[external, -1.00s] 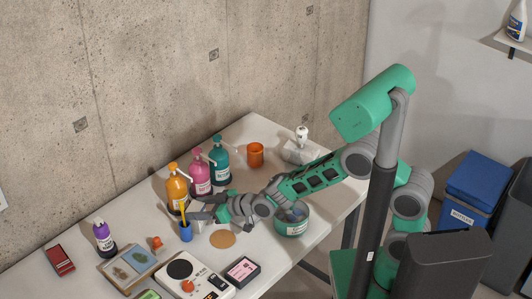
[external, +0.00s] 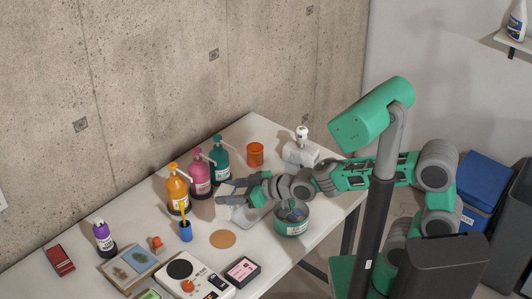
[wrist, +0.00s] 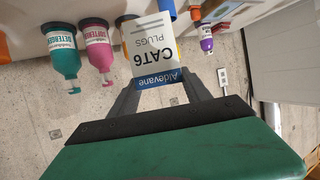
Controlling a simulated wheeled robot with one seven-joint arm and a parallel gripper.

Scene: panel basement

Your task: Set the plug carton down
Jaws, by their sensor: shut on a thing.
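The plug carton (wrist: 152,48) is a white and grey box marked "CAT6 PLUGS" with a blue "Aldevane" band. In the wrist view it sits between the fingers of my gripper (wrist: 165,88). In the external view my gripper (external: 225,191) is shut on the carton (external: 225,209), in front of the pump bottles. The carton looks upright. I cannot tell whether its base touches the table (external: 285,258).
Orange (external: 177,188), pink (external: 199,176) and teal (external: 219,160) pump bottles stand close behind the carton. A blue cup (external: 185,232) is at left, a round brown coaster (external: 222,239) in front, a green bowl (external: 291,224) at right. A grey flat piece (external: 252,216) lies beside the bowl.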

